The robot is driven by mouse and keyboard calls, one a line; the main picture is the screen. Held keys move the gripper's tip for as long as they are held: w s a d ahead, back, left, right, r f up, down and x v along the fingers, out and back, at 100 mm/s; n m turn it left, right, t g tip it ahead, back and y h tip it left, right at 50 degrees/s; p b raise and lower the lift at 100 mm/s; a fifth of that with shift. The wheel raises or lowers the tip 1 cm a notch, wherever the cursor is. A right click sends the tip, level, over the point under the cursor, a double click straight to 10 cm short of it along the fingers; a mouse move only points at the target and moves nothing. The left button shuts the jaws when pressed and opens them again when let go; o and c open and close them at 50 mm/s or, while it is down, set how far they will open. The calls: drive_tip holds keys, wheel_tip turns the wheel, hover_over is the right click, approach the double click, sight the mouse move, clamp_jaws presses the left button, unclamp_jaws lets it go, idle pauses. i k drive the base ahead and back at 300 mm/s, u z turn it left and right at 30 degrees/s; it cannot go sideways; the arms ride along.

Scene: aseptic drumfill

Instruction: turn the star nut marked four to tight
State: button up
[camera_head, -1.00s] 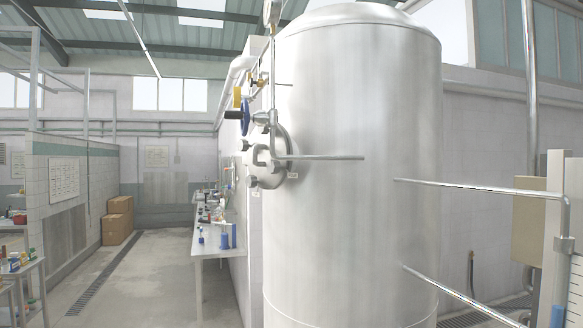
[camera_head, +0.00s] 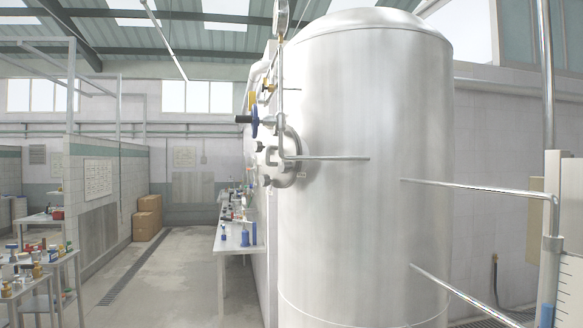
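A large steel tank (camera_head: 365,200) stands right of centre. A round metal cover (camera_head: 290,168) sits on its left side, seen nearly edge-on. Several star-shaped nuts stand around the cover's rim; one shows at the lower left (camera_head: 266,181) and one at the upper left (camera_head: 260,147). Small white tags sit by the cover, too small to read, so I cannot tell which nut is marked four or how tight any is. My gripper is not in view.
A horizontal bar (camera_head: 335,158) crosses the tank front. A long bench (camera_head: 235,243) with bottles runs behind; a cart (camera_head: 38,268) stands at left. The floor aisle (camera_head: 165,285) is clear.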

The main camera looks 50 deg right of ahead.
sight(284, 166)
drive_tip(key=u, duration=0.15)
drive_tip(key=i, duration=0.95)
drive_tip(key=z, duration=0.1)
